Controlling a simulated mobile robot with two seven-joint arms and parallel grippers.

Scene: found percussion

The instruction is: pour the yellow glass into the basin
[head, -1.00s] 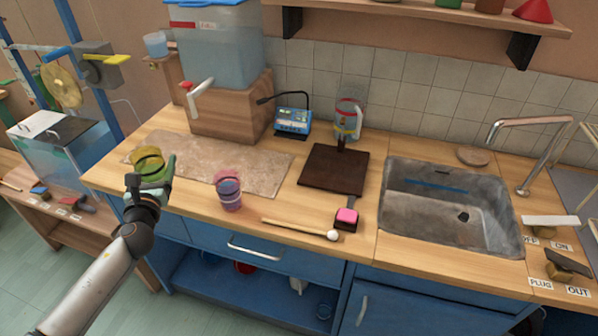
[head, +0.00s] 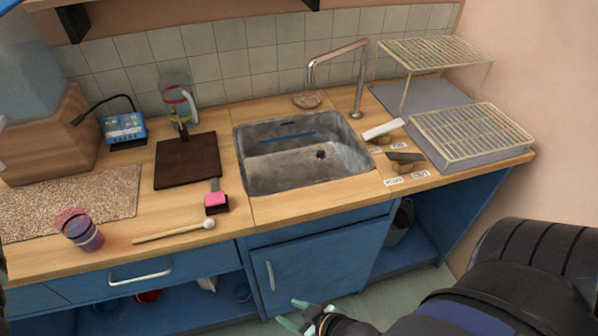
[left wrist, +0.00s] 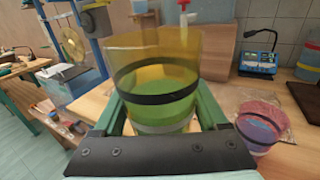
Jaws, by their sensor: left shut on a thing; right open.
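In the left wrist view, a see-through yellow glass (left wrist: 150,75) with dark bands stands upright between the green fingers of my left gripper (left wrist: 155,118), which is shut on it. It looks green in its lower part. Neither this glass nor my left gripper shows in the head view. My right gripper (head: 300,312) is open and empty at the bottom of the head view, in front of the blue cupboard.
A pink and purple glass (head: 80,230) stands on the counter at left. A mallet (head: 175,230), a pink-topped block (head: 215,200) and a dark board (head: 187,160) lie between it and the basin. Levers (head: 385,130) and a wire rack (head: 475,132) are at right.

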